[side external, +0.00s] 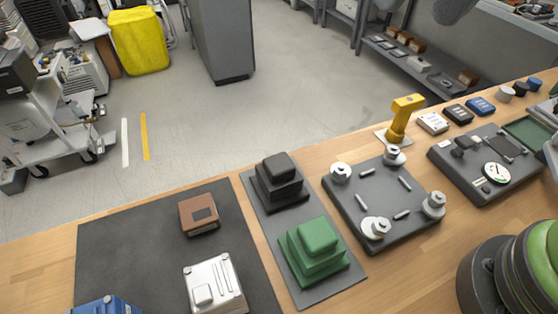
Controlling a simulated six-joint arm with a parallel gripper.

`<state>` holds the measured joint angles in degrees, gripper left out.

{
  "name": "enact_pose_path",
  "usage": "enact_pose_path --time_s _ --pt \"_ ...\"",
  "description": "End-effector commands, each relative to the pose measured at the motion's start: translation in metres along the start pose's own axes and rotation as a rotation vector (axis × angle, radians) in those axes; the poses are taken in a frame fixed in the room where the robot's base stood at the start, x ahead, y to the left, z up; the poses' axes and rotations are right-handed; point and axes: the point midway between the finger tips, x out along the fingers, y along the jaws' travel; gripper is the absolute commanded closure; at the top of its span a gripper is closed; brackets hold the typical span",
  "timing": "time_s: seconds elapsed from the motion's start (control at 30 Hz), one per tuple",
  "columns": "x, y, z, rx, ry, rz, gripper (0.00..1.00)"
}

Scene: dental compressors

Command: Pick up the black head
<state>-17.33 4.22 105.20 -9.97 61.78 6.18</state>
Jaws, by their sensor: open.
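The black head (279,180) is a dark stepped block with a smaller rounded block on top. It stands upright at the far end of a narrow grey mat (322,289) on the wooden table. A green stepped block (315,250) of similar shape stands just in front of it on the same mat. Nothing is touching the top of the black head. I cannot make out my gripper in this view.
A dark mat (130,245) to the left bears a brown block (199,215), a silver block (214,284) and a blue block (105,306). To the right are a dark plate (385,200) with silver posts and a yellow upright tool (402,117). A green-and-black round body (520,270) fills the lower right.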

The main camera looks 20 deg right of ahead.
Motion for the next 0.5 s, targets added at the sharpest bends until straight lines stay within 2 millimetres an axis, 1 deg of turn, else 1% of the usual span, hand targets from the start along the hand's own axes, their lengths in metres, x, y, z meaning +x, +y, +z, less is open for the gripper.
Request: enact_pose_path --time_s 0.03,0.17,0.2,0.3,0.4,0.5 --pt "0.019 -0.014 -0.007 -0.026 -0.042 0.019 0.23" --pt "0.066 -0.045 -0.018 -0.078 -0.123 0.068 0.23" --pt "0.082 -0.053 -0.018 -0.095 -0.145 0.086 0.23" --pt "0.120 -0.073 -0.015 -0.133 -0.193 0.126 0.23" --pt "0.152 -0.086 -0.008 -0.162 -0.227 0.160 0.23" --pt "0.173 -0.094 -0.002 -0.181 -0.249 0.183 0.23"
